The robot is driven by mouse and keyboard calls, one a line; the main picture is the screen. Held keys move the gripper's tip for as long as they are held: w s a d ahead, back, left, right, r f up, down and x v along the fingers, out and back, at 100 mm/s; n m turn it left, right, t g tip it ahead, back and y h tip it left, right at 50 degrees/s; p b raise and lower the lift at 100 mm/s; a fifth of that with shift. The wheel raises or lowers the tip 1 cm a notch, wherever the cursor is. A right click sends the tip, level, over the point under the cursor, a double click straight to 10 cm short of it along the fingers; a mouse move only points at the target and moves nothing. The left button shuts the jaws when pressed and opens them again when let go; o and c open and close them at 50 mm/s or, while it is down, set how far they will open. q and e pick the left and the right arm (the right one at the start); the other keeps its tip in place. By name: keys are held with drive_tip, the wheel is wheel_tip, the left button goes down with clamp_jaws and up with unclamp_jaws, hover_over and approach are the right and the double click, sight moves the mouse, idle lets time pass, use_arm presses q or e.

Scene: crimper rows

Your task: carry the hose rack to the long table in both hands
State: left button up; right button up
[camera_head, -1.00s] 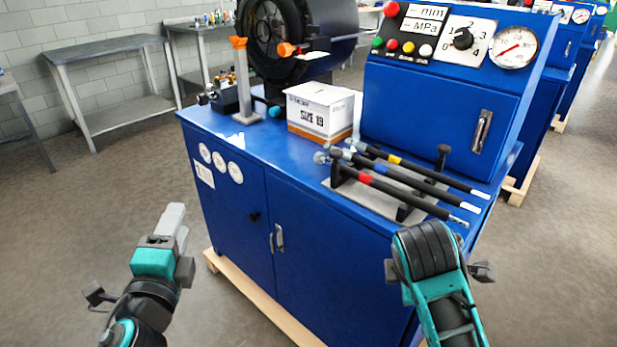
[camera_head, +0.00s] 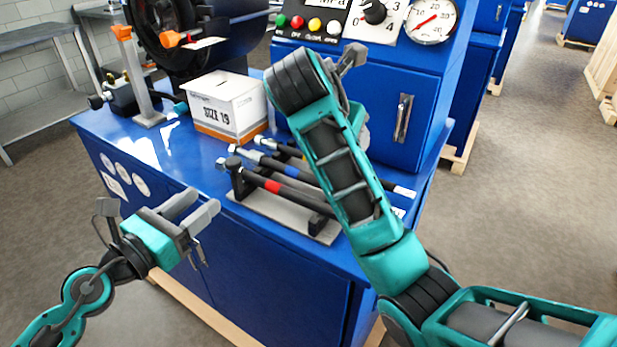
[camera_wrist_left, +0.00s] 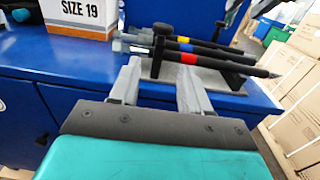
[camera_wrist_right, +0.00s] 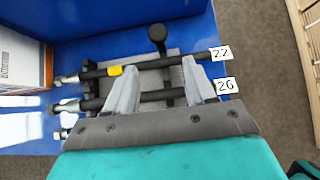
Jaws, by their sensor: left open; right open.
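The hose rack (camera_head: 285,217) is a grey plate with black posts. It bears black hoses with red, blue and yellow bands and lies on a blue cabinet (camera_head: 185,165). My left gripper (camera_head: 205,203) is open and empty in front of the rack's left end, apart from it in the head view. In the left wrist view the rack (camera_wrist_left: 222,82) lies beyond the open fingers. My right gripper is mostly hidden behind my forearm in the head view. In the right wrist view its open fingers (camera_wrist_right: 160,75) are over the rack (camera_wrist_right: 150,82); contact cannot be told.
A SIZE 19 box (camera_head: 227,105) stands behind the rack's left end. A blue control panel (camera_head: 385,100) rises behind the rack. A grey bench (camera_head: 35,40) is at the far left; I cannot tell whether it is the long table.

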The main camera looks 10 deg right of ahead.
sight(239, 172)
drive_tip(key=shift+s, duration=0.1)
use_arm(q)
drive_tip(key=shift+x, duration=2.1)
use_arm(e)
drive_tip(key=shift+x, duration=2.1)
use_arm(q)
drive_tip(key=x, duration=0.8)
drive_tip(key=shift+w+d, duration=0.15)
drive_tip(key=shift+w, duration=0.1)
use_arm(e)
drive_tip(key=x, duration=0.8)
drive_tip(key=shift+w+d+f, duration=0.15)
drive_tip(key=shift+w+f, duration=0.05)
drive_tip(key=shift+w, duration=0.1)
use_arm(q)
drive_tip(key=c, duration=0.8)
use_arm(e)
drive_tip(key=c, duration=0.8)
use_arm(q)
clamp_jaws()
use_arm(e)
clamp_jaws()
use_arm(q)
drive_tip(key=shift+r, duration=0.35)
use_arm(e)
drive_tip(key=shift+w+r, duration=0.1)
drive_tip(key=shift+r, duration=0.2)
